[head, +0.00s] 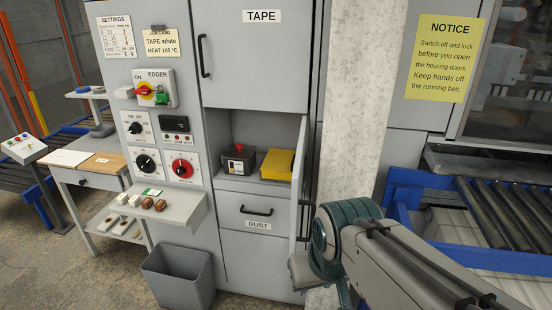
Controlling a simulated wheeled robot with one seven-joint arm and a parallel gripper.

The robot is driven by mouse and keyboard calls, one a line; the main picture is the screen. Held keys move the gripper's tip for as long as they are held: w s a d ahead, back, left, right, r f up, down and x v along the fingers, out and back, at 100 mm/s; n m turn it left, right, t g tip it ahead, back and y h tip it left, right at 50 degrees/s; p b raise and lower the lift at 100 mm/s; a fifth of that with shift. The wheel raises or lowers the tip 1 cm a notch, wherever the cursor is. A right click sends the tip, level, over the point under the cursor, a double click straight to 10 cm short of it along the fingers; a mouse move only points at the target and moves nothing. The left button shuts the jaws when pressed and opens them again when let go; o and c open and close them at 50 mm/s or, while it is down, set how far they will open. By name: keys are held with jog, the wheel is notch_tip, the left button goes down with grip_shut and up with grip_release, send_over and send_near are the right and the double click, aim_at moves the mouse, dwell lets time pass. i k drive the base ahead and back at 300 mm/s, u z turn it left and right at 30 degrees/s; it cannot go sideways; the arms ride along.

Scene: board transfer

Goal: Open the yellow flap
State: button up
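The yellow flap (277,164) is in the open compartment of the grey cabinet, on the right side of its shelf. It looks shut, lying over a dark base and sloping slightly. The compartment's door (300,178) stands open and is seen nearly edge-on, with a handle on its outer side. My arm (345,235) reaches in from the lower right and ends low in front of the cabinet, outside the compartment. The fingertips of my gripper cannot be made out, so I cannot tell whether it is open or shut. It is apart from the flap.
A dark box (238,160) with a red top part stands left of the flap. The DUST drawer (252,210) is below. A control ledge (158,207) juts out at the left above a grey bin (178,277). A pale pillar (358,110) stands right of the cabinet.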

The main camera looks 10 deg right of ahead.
aim_at(278, 164)
jog(key=i, duration=0.4)
jog(key=u, duration=1.6)
jog(key=i, duration=1.7)
jog(key=z, duration=2.85)
